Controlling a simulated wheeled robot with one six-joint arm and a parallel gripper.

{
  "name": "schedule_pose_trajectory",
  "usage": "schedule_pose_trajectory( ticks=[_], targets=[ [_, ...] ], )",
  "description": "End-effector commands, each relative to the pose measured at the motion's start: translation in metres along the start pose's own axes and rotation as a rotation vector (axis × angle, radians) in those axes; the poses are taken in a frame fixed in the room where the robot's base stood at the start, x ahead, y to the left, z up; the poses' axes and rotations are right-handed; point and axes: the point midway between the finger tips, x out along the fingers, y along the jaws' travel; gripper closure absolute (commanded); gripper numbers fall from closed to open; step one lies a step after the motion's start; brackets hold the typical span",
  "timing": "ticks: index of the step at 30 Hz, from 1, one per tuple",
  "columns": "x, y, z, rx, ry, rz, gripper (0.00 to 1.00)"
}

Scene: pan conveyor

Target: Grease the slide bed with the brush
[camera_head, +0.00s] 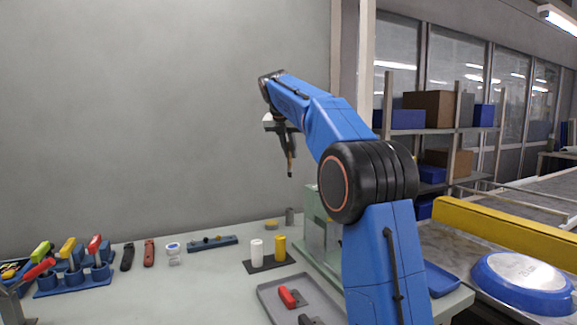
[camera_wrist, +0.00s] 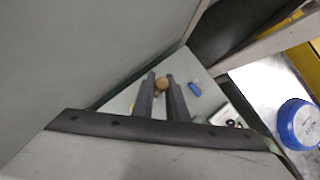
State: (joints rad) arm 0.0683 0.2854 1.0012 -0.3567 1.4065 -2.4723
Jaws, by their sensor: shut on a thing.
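My gripper (camera_head: 286,143) is raised above the bench and shut on a brush (camera_head: 290,167), which hangs nearly upright with a tan handle and a dark lower tip. In the wrist view, the brush's round tan end (camera_wrist: 161,84) shows between the two dark fingers of my gripper (camera_wrist: 163,82). The brush is well clear of the bench surface. A pale green machine (camera_head: 313,215) stands on the bench, below and slightly right of the brush, partly hidden behind my arm. I cannot tell whether the slide bed is part of it.
A white cylinder (camera_head: 257,249) and a yellow cylinder (camera_head: 280,246) stand on a dark plate. A grey tray (camera_head: 268,303) holds a red-topped object. A blue tool rack (camera_head: 72,284) stands at left. A blue pan (camera_head: 522,284) lies at right near a yellow rail (camera_head: 500,229).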

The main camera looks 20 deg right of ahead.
Motion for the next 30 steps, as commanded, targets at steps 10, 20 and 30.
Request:
schedule_pose_trajectory(
  ticks=[10, 20, 30],
  targets=[
    [0.015, 0.007, -0.020, 0.026, 0.021, 0.070, 1.00],
    [0.049, 0.020, -0.074, 0.141, 0.074, 0.240, 1.00],
    [0.062, 0.023, -0.094, 0.184, 0.090, 0.285, 1.00]
  ],
)
